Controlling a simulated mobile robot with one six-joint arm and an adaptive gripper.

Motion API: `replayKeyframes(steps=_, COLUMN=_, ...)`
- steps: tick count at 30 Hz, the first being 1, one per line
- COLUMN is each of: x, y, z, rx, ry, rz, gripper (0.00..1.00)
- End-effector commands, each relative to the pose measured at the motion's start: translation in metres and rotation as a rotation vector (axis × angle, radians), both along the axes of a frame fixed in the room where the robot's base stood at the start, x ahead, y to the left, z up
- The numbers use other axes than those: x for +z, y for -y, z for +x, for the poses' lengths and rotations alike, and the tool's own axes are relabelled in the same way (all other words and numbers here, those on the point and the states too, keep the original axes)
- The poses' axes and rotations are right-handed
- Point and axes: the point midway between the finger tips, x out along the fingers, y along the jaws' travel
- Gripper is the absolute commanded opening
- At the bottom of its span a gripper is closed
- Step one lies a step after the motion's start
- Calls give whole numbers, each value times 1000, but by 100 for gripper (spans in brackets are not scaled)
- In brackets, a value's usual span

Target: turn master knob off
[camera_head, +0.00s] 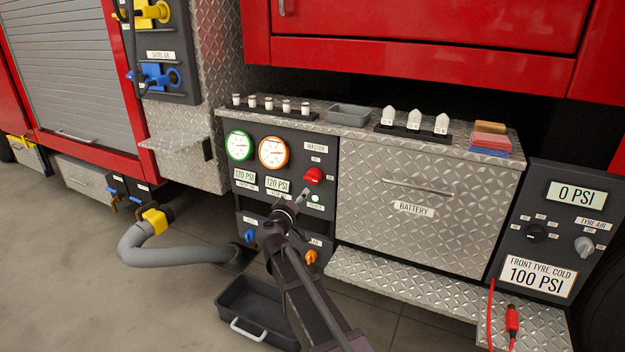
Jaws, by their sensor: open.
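The red master knob (313,175) is on the dark pump panel (240,190), just under the MASTER label (315,147). Its exact pointer direction is too small to tell. A small light (315,198) glows pale green below the knob. My gripper (303,194) is open, just below and left of the knob, in front of the panel. I cannot tell whether it touches anything. My arm comes up from the bottom of the picture and hides part of the lower panel.
Two round gauges (273,152) and 120 PSI displays sit left of the knob. Blue (249,236) and orange (311,257) valve handles are lower down. A battery drawer (425,200) is to the right. A dark bin (262,308) stands on the floor. A grey hose (180,256) lies at left.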

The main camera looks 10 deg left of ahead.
Motion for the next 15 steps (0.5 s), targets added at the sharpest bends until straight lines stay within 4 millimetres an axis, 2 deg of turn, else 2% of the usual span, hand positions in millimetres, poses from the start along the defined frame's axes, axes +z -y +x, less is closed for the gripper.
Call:
replayKeyframes(steps=8, x=0, y=1, z=6, rx=-1, ry=-1, rz=0, gripper=100)
replayKeyframes(steps=15, x=0, y=6, z=28, rx=-2, ry=-1, rz=0, gripper=100)
